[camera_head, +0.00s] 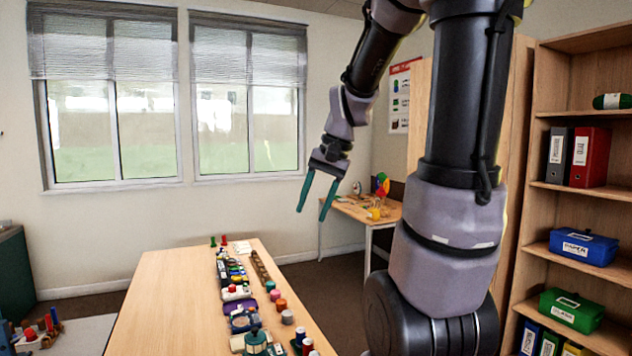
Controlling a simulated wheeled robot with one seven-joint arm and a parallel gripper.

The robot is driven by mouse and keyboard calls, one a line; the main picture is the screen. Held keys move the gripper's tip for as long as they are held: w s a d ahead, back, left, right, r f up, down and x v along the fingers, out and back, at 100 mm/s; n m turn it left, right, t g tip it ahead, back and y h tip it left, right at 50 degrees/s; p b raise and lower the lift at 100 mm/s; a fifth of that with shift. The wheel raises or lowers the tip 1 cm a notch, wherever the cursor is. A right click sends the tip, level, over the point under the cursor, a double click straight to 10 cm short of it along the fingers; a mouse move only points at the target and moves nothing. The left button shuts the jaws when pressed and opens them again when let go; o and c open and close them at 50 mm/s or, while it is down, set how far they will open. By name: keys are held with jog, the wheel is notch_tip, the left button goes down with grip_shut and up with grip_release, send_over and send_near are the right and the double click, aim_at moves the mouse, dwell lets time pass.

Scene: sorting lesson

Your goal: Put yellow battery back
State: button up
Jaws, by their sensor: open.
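My gripper (315,198) hangs in the air above and beyond the far right end of the long wooden table (165,290). Its two teal fingers point down and stand apart, with nothing between them. A row of small items (235,290) runs along the table, with several coloured pieces beside it. They are too small to tell which one, if any, is the yellow battery.
A small desk (385,213) with colourful objects stands at the back. A wooden shelf (570,194) with binders and boxes is on the right. My arm covers part of the right side. The left part of the long table is bare.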

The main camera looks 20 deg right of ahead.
jog(key=s+a+r+n+t+h, duration=0.1)
jog(key=s+a+r+n+t, duration=0.1)
jog(key=s+r, duration=0.4)
jog(key=s+a+t, duration=0.1)
jog(key=s+t, duration=0.1)
jog(key=s, duration=0.1)
jog(key=shift+a+r+n+t, duration=0.15)
jog(key=shift+r+n+t, duration=0.15)
jog(key=shift+r+n, duration=0.1)
